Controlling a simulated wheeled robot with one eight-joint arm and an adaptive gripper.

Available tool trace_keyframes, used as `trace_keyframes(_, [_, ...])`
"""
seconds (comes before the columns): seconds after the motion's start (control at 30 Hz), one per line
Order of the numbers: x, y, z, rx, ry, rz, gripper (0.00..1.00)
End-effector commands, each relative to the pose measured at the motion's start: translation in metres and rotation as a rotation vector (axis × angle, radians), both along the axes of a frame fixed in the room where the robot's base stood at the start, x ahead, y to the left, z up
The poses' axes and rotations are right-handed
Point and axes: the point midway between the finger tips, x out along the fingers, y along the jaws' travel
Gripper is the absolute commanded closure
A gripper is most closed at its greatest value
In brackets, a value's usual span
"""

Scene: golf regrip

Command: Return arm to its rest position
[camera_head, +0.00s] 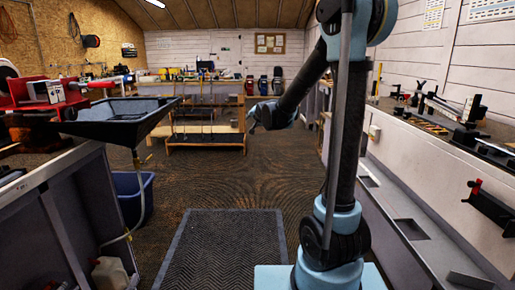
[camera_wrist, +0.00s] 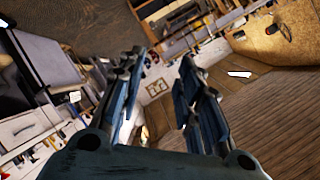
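My arm stands at the right of centre in the head view, with its upper links raised and its forearm bent down to the left. My gripper (camera_head: 262,115) is at the end of that forearm, in front of the wooden rack, and is small there. In the wrist view my gripper (camera_wrist: 165,75) shows two dark blue fingers standing apart with a clear gap. Nothing is held between them. Through the gap the far wall and ceiling of the room show tilted.
A wooden rack (camera_head: 208,143) stands at the back. A black tray (camera_head: 125,117) hangs at the left bench above a blue bin (camera_head: 133,190). A workbench (camera_head: 440,150) with tools lines the right wall. A ribbed floor mat (camera_head: 222,250) lies on open floor.

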Motion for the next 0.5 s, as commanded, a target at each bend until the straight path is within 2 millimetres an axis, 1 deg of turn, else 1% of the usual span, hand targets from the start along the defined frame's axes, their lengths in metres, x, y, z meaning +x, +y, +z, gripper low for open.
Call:
trace_keyframes(0.03, [-0.014,-0.014,-0.002,-0.033,0.024,-0.005,0.68])
trace_keyframes(0.1, [-0.031,-0.030,-0.005,-0.081,0.058,-0.007,0.68])
trace_keyframes(0.27, [-0.075,-0.066,-0.017,-0.184,0.143,-0.002,0.68])
trace_keyframes(0.4, [-0.116,-0.094,-0.029,-0.270,0.220,0.011,0.68])
trace_keyframes(0.47, [-0.135,-0.105,-0.035,-0.304,0.254,0.021,0.68])
trace_keyframes(0.5, [-0.148,-0.112,-0.039,-0.326,0.276,0.027,0.68])
